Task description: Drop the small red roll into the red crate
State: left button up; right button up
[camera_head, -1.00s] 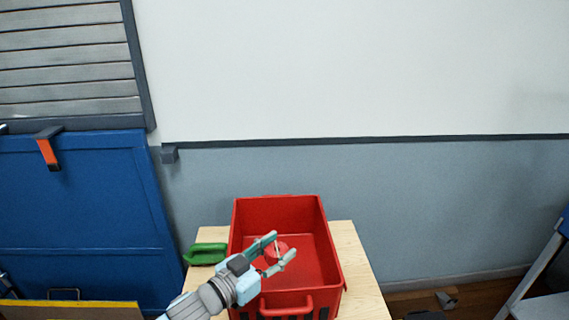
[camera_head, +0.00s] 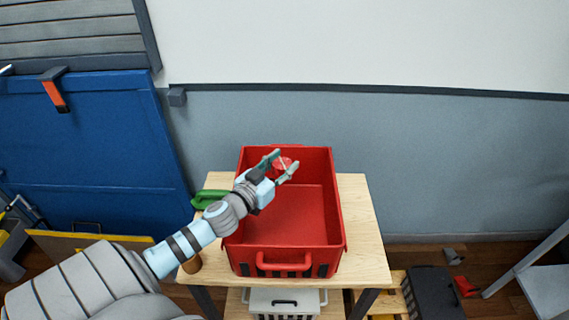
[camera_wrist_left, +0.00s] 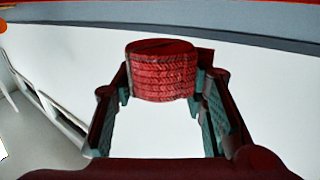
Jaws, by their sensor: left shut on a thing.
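The small red roll (camera_head: 284,163) is held between the fingertips of my left gripper (camera_head: 286,166), which is shut on it. In the left wrist view the roll (camera_wrist_left: 162,72) shows its ribbed, woven side between the two fingers. The red crate (camera_head: 270,236) stands on a wooden table, open at the top. In the head view the gripper and roll appear over the back part of the crate's opening; their exact height above its floor is hard to tell. The visible crate floor is bare. My right gripper is not in view.
A green object (camera_head: 204,198) lies on the wooden table (camera_head: 365,235) left of the crate. A brown cylinder (camera_head: 192,264) stands near the table's front left, partly behind my arm. A white box (camera_head: 284,300) sits below. Bare tabletop shows right of the crate.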

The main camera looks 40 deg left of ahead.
pick_arm(q)
jog(key=shift+r, duration=0.1)
jog(key=o, duration=0.8)
jog(key=shift+s+d+r, duration=0.1)
jog(key=o, duration=0.3)
jog(key=shift+s+r, duration=0.1)
jog(key=shift+s, duration=0.05)
jog(key=shift+o, duration=0.2)
jog(key=shift+s, duration=0.1)
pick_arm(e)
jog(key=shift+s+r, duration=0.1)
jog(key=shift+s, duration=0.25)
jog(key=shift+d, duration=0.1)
pick_arm(q)
jog(key=shift+s, duration=0.35)
jog(key=s, duration=0.6)
jog(key=shift+s+d+r, duration=0.15)
jog(key=shift+s, duration=0.2)
